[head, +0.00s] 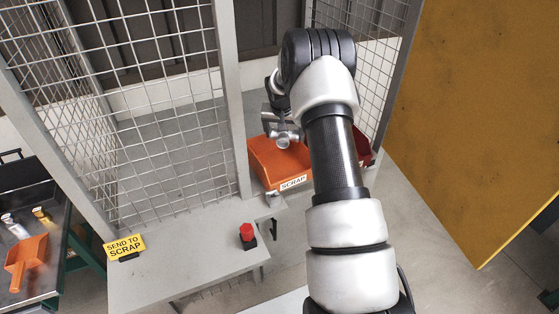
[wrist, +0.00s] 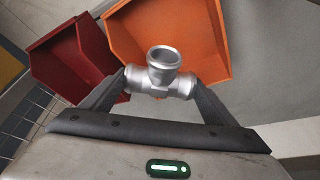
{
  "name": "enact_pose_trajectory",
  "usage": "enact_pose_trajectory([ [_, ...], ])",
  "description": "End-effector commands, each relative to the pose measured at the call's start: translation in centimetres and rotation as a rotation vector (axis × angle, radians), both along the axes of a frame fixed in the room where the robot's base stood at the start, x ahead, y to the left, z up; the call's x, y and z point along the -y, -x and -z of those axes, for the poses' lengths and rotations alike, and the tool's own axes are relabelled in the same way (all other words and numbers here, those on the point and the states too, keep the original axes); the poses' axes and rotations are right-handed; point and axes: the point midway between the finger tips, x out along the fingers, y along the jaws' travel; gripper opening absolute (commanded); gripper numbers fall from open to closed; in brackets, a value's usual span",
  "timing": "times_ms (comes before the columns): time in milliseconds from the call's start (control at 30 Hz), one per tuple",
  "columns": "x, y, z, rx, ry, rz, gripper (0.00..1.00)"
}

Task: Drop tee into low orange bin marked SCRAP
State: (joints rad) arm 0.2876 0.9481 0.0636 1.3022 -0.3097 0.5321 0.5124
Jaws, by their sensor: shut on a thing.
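A silver metal tee (wrist: 160,77) is held between the two fingers of my gripper (wrist: 161,86), one finger at each end of its straight run. In the head view the tee (head: 284,138) shows beside my arm, over the back left part of the orange bin. The low orange bin (head: 273,166) carries a white SCRAP label on its front. In the wrist view the orange bin (wrist: 205,40) lies beyond the tee and looks empty where visible. My arm hides the bin's right part in the head view.
A dark red bin (wrist: 75,60) stands beside the orange one. Wire mesh fencing (head: 150,120) and a grey post (head: 232,100) stand left of the bins. A bench with a red button (head: 247,232) and a yellow SEND TO SCRAP sign (head: 125,246) is in front. A yellow panel (head: 480,120) is at right.

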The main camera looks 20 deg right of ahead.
Motion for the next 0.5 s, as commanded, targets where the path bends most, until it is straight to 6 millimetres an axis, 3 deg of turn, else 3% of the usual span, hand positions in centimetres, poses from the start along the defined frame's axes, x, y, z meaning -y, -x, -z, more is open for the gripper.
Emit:
enact_pose_trajectory([
  [33,0.03,-0.13,-0.24,0.004,0.001,0.000,0.37],
  [67,0.03,-0.13,-0.24,0.004,0.001,0.000,0.84],
  [133,0.02,-0.12,-0.22,0.004,0.001,0.000,0.96],
  [167,0.02,-0.11,-0.20,0.003,0.001,0.000,1.00],
  [500,-0.18,0.24,-0.69,-0.001,-0.001,0.000,1.00],
])
